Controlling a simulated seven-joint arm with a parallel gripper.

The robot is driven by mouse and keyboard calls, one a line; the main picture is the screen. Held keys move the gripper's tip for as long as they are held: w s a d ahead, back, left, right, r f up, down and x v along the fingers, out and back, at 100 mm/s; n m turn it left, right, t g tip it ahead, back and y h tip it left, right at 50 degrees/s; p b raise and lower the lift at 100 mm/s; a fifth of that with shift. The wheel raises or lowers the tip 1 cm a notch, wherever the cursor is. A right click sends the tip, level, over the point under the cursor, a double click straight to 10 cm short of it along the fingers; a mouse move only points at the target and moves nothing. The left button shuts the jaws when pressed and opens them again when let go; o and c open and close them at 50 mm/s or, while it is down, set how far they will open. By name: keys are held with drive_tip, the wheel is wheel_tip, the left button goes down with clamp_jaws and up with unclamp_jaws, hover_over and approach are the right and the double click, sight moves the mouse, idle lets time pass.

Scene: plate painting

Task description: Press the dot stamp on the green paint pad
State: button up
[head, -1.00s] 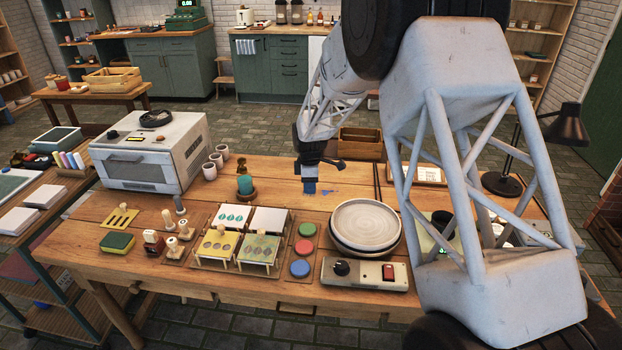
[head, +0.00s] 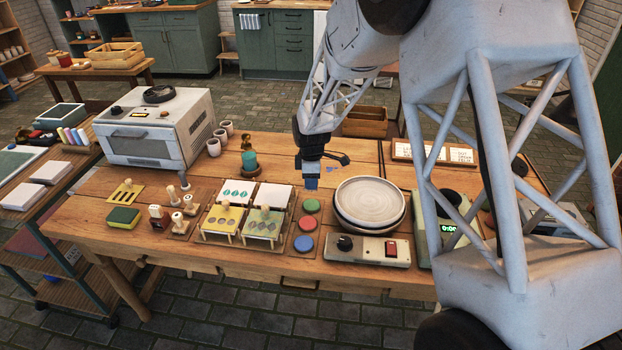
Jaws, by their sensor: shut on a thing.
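The green paint pad (head: 311,206) is a round disc at the far end of a wooden pad tray, in front of my gripper. My gripper (head: 311,182) hangs above the table, fingers down, just behind the green pad and apart from it. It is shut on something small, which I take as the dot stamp. The stamp itself is hidden or too small to make out between the blue fingertips.
The red pad (head: 307,222) and blue pad (head: 304,243) lie in line in front of the green one. Stacked plates (head: 370,205) stand close at the right. Stencil racks (head: 262,228) stand at the left. A control box (head: 368,250) is in front.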

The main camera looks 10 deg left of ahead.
drive_tip(key=shift+f, duration=0.15)
drive_tip(key=shift+f, duration=2.8)
drive_tip(key=shift+s+f, duration=0.1)
drive_tip(key=shift+f, duration=0.55)
idle(0.9)
drive_tip(key=shift+r, duration=0.1)
drive_tip(key=shift+r, duration=3.5)
drive_tip(key=shift+d, duration=0.1)
